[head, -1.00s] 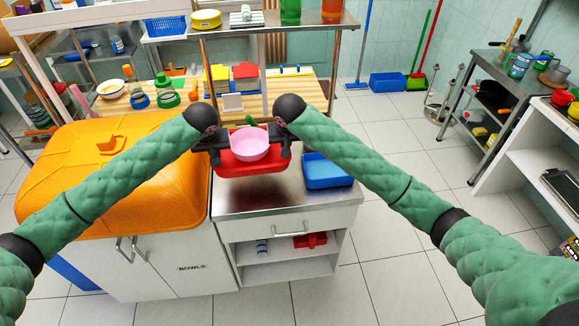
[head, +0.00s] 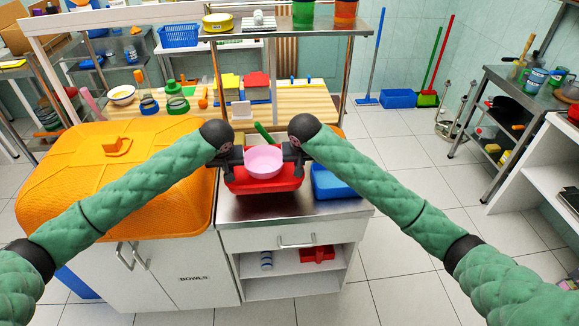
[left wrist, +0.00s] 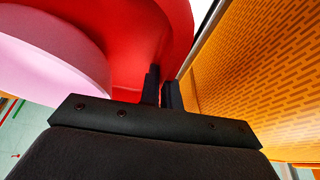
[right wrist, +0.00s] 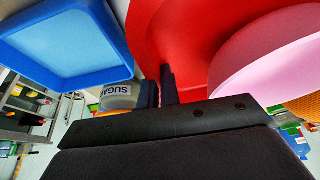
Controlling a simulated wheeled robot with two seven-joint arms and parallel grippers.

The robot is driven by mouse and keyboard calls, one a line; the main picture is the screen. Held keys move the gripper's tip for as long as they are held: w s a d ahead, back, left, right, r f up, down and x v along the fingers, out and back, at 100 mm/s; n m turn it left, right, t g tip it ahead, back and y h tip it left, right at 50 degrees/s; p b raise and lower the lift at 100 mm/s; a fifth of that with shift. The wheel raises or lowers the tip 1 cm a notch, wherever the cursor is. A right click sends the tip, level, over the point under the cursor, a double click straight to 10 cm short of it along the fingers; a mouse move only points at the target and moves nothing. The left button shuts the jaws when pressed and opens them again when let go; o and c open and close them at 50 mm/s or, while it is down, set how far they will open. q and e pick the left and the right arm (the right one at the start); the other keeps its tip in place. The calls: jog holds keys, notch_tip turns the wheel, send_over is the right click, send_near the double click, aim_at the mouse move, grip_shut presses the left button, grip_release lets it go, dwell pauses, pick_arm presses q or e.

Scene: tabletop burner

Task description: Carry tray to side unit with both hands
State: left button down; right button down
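A red tray (head: 262,186) is at the steel-topped side unit (head: 330,207), with a pink bowl (head: 264,161) in it. My left gripper (head: 228,158) is at the tray's left edge. In the left wrist view its fingers (left wrist: 161,92) are close together with the red rim between them. My right gripper (head: 297,154) is at the tray's right edge. In the right wrist view its fingers (right wrist: 157,92) are close together on the red rim. Whether the tray's underside touches the steel top is hidden.
A blue tray (head: 330,182) lies on the steel top just right of the red tray. A large orange lidded box (head: 115,185) stands close on the left. Behind is a wooden counter (head: 300,105) with bowls and containers. A sugar container (right wrist: 120,97) shows in the right wrist view.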

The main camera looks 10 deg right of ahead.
pick_arm(q)
jog(key=shift+a+f, duration=0.1)
jog(key=shift+f, duration=0.1)
pick_arm(e)
jog(key=shift+d+f, duration=0.1)
jog(key=shift+f, duration=0.05)
